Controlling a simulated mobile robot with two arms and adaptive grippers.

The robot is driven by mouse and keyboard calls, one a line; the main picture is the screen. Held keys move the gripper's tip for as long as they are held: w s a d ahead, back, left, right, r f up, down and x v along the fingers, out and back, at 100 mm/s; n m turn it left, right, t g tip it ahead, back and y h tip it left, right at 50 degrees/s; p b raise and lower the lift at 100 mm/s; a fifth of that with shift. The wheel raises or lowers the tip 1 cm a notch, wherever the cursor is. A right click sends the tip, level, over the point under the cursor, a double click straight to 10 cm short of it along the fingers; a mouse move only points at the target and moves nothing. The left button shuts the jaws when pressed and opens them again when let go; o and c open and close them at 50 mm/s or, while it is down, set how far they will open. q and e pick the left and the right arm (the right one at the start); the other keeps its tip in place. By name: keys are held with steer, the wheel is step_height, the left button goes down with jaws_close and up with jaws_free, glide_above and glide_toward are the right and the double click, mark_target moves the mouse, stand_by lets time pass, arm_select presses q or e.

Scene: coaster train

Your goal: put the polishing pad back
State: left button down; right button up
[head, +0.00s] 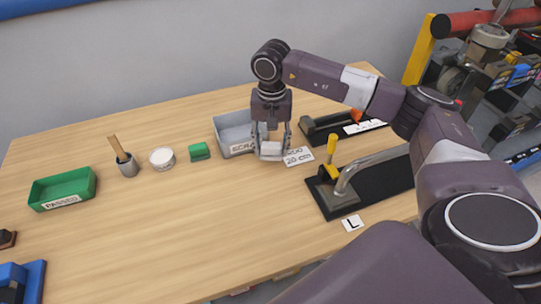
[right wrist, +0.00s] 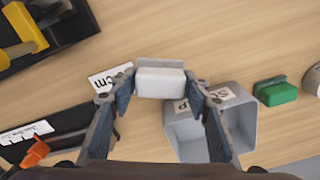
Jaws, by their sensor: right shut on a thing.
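The polishing pad (right wrist: 160,82), a white block with a greyish side, is between the fingers of my right gripper (right wrist: 161,88). In the head view the right gripper (head: 270,146) points down, shut on the pad, just right of the grey scrap bin (head: 228,133). Whether the pad touches the table cannot be told. A card marked 20 cm (head: 298,157) lies on the table just right of the gripper. My left gripper is not in view.
A green block (head: 199,151), a white round tub (head: 161,157), a brush cup (head: 127,166) and a green PASSED tray (head: 62,188) stand to the left. A black fixture with a yellow-handled clamp (head: 329,165) stands right, another behind. The table's front middle is clear.

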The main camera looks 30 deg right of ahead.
mark_target(271, 167)
steer(key=shift+f, duration=0.75)
step_height(271, 167, down, 3)
steer(key=shift+f+p, duration=0.15)
steer(key=shift+p, duration=0.4)
steer(key=shift+f, duration=0.2)
steer(key=shift+f+b, duration=0.2)
steer(key=shift+b, duration=0.1)
steer(key=o, duration=1.1)
steer(key=shift+r, duration=0.1)
